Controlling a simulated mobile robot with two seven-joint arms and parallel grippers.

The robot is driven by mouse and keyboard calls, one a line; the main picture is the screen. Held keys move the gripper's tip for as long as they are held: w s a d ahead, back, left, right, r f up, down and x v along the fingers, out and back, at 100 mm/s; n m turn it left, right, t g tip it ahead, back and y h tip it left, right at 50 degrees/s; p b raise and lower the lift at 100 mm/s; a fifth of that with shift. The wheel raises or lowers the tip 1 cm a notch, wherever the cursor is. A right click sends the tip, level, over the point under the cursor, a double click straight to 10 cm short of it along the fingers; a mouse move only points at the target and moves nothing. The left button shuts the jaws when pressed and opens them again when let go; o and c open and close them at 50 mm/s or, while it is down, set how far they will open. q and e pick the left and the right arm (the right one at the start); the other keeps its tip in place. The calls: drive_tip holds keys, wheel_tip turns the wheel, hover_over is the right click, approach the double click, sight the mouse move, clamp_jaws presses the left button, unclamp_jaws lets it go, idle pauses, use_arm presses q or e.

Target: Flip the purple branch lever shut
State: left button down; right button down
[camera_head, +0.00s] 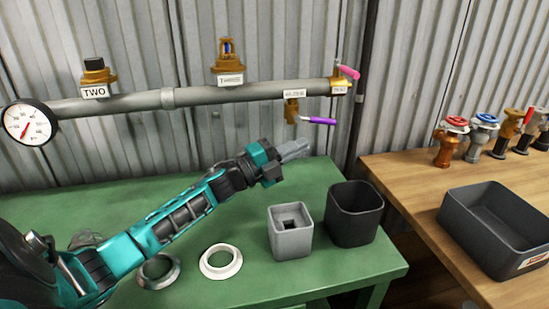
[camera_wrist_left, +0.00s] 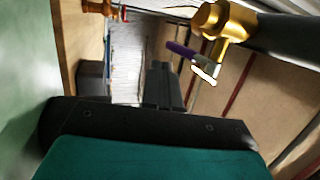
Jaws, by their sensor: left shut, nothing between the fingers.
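The purple branch lever (camera_head: 318,121) sticks out to the right from a brass branch valve (camera_head: 291,110) below the grey pipe, roughly level in the head view. It also shows in the left wrist view as a purple handle (camera_wrist_left: 181,49) beside the brass fitting (camera_wrist_left: 222,22). My left gripper (camera_head: 305,147) is shut and empty, below and a little left of the lever in the head view, with a visible gap. Its grey fingers (camera_wrist_left: 163,85) show in the left wrist view, apart from the lever. My right gripper is in neither view.
A pink lever (camera_head: 349,72) sits at the pipe's right end. White ring (camera_head: 221,261) lies nearby. Several valves and a dark tray (camera_head: 497,228) occupy the wooden table.

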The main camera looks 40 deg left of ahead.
use_arm(q)
drive_tip(key=v, duration=0.5)
drive_tip(key=shift+s+a, duration=0.15)
drive_tip(key=shift+s, duration=0.2)
